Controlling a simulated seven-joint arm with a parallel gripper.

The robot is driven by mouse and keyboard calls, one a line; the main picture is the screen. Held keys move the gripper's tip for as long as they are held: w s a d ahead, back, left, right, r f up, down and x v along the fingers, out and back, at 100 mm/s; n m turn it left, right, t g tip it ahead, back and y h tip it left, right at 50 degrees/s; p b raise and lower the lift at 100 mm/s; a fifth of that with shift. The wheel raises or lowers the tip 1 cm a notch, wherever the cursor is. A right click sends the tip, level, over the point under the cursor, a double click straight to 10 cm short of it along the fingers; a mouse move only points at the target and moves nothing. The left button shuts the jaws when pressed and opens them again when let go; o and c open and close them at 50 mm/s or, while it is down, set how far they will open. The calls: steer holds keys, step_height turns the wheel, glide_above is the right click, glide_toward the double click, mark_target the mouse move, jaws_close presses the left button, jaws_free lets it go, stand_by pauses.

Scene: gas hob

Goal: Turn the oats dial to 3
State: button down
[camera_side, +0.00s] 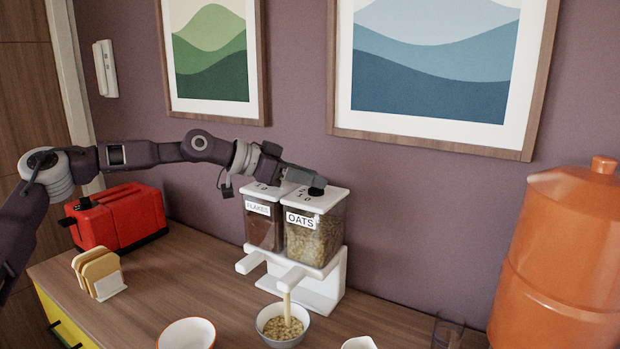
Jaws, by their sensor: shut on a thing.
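The oats bin (313,238) is clear, labelled OATS and filled with pale flakes, on the right of a white double dispenser (327,285). Its white lid has small dark numbers, partly hidden by my arm. My gripper (314,184) reaches in from the left over this lid, shut on the dark oats dial (316,191) near its right edge. The dial's pointer is too small and covered to read. A pale stream (287,308) runs from the oats spout into a grey bowl (283,325), which holds oats.
The flakes bin (263,224) stands left of the oats bin, under my arm. A red toaster (118,216), toast in a rack (98,273) and a white bowl (187,334) are to the left. A large orange container (560,255) and a glass (447,332) are right.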

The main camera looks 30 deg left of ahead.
steer(key=shift+w+a+f+m+g+h, duration=0.1)
steer(key=shift+a+f+m+g+h, duration=0.15)
steer(key=shift+m+g+h, duration=0.3)
steer(key=shift+d+f+m, duration=0.1)
steer(key=shift+m, duration=0.25)
steer(key=c, duration=1)
jaws_free()
steer(key=shift+r, duration=0.25)
steer(key=v, duration=0.7)
steer(key=shift+f, duration=0.1)
